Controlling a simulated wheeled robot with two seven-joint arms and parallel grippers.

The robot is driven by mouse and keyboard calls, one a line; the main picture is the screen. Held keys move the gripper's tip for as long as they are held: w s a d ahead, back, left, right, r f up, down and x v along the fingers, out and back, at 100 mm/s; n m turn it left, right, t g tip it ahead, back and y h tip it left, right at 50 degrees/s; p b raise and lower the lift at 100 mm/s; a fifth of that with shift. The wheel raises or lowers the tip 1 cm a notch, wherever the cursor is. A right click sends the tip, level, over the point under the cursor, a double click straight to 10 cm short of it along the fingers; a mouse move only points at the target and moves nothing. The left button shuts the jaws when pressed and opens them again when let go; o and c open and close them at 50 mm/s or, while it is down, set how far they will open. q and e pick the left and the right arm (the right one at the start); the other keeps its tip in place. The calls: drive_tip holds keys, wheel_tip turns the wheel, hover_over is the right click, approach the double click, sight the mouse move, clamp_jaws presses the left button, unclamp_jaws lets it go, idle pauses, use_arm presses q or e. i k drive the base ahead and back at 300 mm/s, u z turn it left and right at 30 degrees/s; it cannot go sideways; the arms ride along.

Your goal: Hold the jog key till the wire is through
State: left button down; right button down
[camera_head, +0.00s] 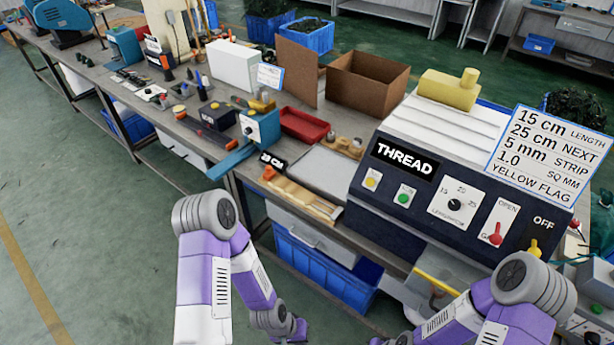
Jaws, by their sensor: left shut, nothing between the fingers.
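The dark blue machine (340,207) at the right has a display reading THREAD (404,158). Its front panel carries a yellow button (371,181) and a green button (404,196); their labels are too small to read, so I cannot tell which is the jog key. No wire can be made out clearly at the machine. My left gripper (298,332) is low at the bottom edge, well below and left of the panel. It is shut, empty and touches no button. My right arm comes in at the lower right; its gripper is outside the picture.
The panel also has a length dial (456,203), a red lever (496,238) and a yellow switch by OFF (534,248). A sign (548,155) stands at the right. A red tray (304,125) and cardboard box (368,83) are behind. A blue crate (322,268) sits under the bench.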

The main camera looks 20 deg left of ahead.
sight(370, 182)
drive_tip(key=u, duration=2)
drive_tip(key=i, duration=0.8)
drive_tip(key=z, duration=2.2)
